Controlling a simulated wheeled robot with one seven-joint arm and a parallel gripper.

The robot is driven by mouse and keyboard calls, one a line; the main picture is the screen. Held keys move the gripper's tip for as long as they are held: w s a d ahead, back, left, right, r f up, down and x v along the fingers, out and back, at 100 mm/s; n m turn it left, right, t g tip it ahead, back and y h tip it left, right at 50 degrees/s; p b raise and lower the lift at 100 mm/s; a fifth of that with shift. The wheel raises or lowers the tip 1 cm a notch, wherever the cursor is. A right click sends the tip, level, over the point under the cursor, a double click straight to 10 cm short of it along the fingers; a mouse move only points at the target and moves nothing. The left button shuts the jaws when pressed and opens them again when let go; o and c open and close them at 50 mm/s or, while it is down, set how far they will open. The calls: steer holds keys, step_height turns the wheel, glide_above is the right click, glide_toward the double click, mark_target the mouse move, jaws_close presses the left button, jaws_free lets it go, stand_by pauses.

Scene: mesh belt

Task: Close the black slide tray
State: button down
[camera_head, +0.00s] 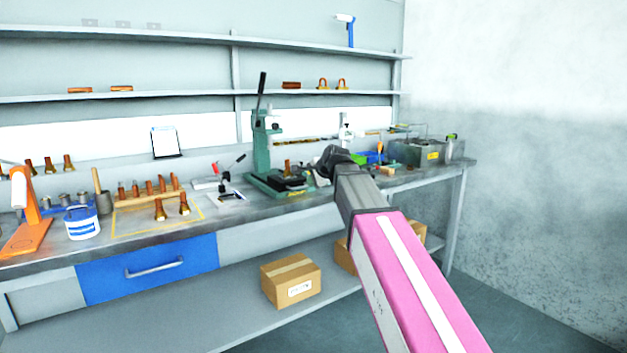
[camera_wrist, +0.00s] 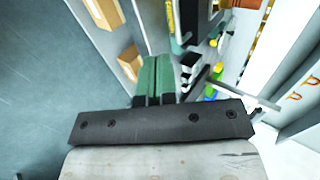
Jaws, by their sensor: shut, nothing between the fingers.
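The black slide tray (camera_head: 291,184) sits low on the base of the green hand press (camera_head: 262,150), on the workbench. It lies flat at the front of the press; how far it stands out is hard to tell at this size. My gripper (camera_head: 328,160) is in the air just right of the press and tray, apart from them as far as I can see. In the wrist view my two green fingers (camera_wrist: 155,77) lie side by side, shut and empty. Dark press parts show at the top of that view, but the tray is not clear there.
Green and blue bins (camera_head: 370,157) and a grey metal box (camera_head: 420,152) stand right of my gripper. A rack of brass parts (camera_head: 148,192) and a blue-and-white tub (camera_head: 82,222) stand left. Cardboard boxes (camera_head: 290,280) lie on the lower shelf.

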mark_target(282, 176)
steer(key=x, duration=0.3)
steer(key=r+x, duration=0.1)
steer(key=x, duration=0.2)
steer(key=w+x, duration=0.1)
steer(key=x, duration=0.2)
steer(key=shift+w+a, duration=0.1)
steer(key=shift+a, duration=0.25)
steer(key=w+a, duration=0.3)
steer(key=w, duration=0.1)
steer(key=w+a, duration=0.3)
steer(key=w, duration=0.2)
steer(key=w+a, duration=0.3)
steer(key=w, duration=0.1)
steer(key=shift+w+r, duration=0.1)
steer(key=shift+w, duration=0.15)
